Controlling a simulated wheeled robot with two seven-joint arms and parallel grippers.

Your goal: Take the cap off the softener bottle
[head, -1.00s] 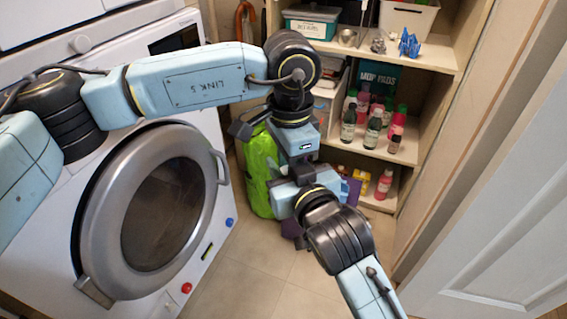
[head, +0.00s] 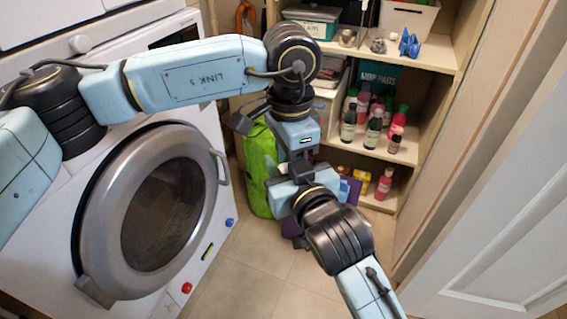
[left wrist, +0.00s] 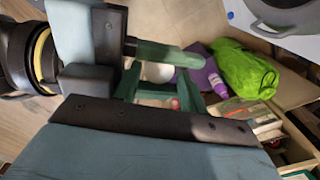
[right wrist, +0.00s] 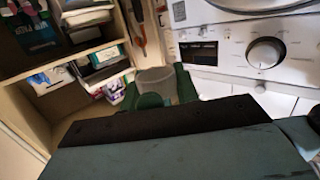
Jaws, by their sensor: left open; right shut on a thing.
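A pale, see-through body, which I take to be the softener bottle (right wrist: 155,78), shows between the green fingers of my right gripper (right wrist: 157,92) in the right wrist view. That gripper is shut on it. In the left wrist view, a pale part of it (left wrist: 158,73) shows between the green fingers of my left gripper (left wrist: 163,80), which is open and close to it. I cannot make out the cap. In the head view, my left gripper (head: 302,155) points down just above my right gripper (head: 297,180); the arms hide the bottle there.
A washing machine (head: 105,165) stands at the left. Shelves (head: 425,145) with several bottles stand at the back right. A bright green bag (head: 258,180) and purple items are on the floor behind the grippers. A white door (head: 500,250) is at the right; the front floor is clear.

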